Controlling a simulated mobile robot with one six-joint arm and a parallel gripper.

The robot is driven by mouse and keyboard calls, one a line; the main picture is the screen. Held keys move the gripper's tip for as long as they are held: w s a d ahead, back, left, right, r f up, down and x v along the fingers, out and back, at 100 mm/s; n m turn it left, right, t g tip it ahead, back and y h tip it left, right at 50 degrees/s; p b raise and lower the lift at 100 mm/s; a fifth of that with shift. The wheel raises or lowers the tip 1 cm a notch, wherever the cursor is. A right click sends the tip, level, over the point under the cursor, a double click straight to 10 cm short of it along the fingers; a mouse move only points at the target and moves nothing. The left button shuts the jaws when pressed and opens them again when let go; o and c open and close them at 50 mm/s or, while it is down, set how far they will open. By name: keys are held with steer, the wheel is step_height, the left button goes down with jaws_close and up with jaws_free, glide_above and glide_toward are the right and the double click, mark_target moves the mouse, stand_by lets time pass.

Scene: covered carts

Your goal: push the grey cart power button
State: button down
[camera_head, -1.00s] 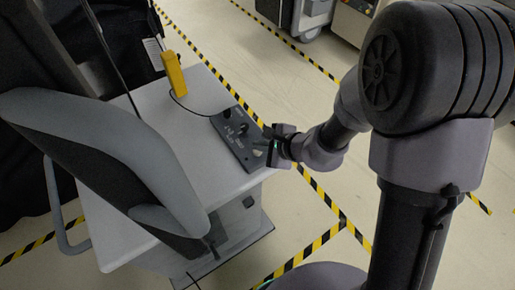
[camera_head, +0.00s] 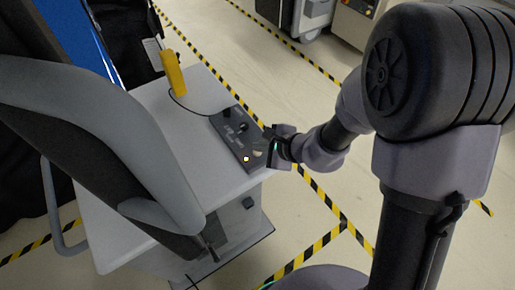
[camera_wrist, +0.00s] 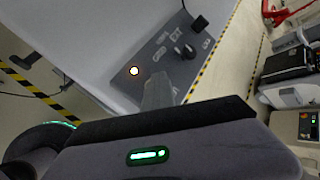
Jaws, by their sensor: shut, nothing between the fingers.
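The grey cart (camera_head: 190,117) has a light top with a dark control panel (camera_head: 229,138) on its right side. A small round button (camera_head: 247,159) glows yellow-white at the panel's near end. In the wrist view the lit button (camera_wrist: 134,71) sits just left of my fingertips. My gripper (camera_head: 269,147) is shut and empty over the panel's near right edge. In the wrist view the shut fingers (camera_wrist: 158,92) point at the panel, to the right of the button and apart from it. Whether the fingertips touch the panel cannot be told.
A yellow handheld unit (camera_head: 174,72) with a cable stands on the cart's far side. A grey and black seat-like part (camera_head: 95,130) covers the cart's left. A blue screen (camera_head: 82,35) shows behind. Black knobs (camera_wrist: 184,50) rise from the panel.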

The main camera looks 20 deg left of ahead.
mark_target(260, 153)
step_height(260, 153, up, 7)
steer(key=p, duration=0.4)
steer(key=shift+f, duration=0.15)
stand_by(0.5)
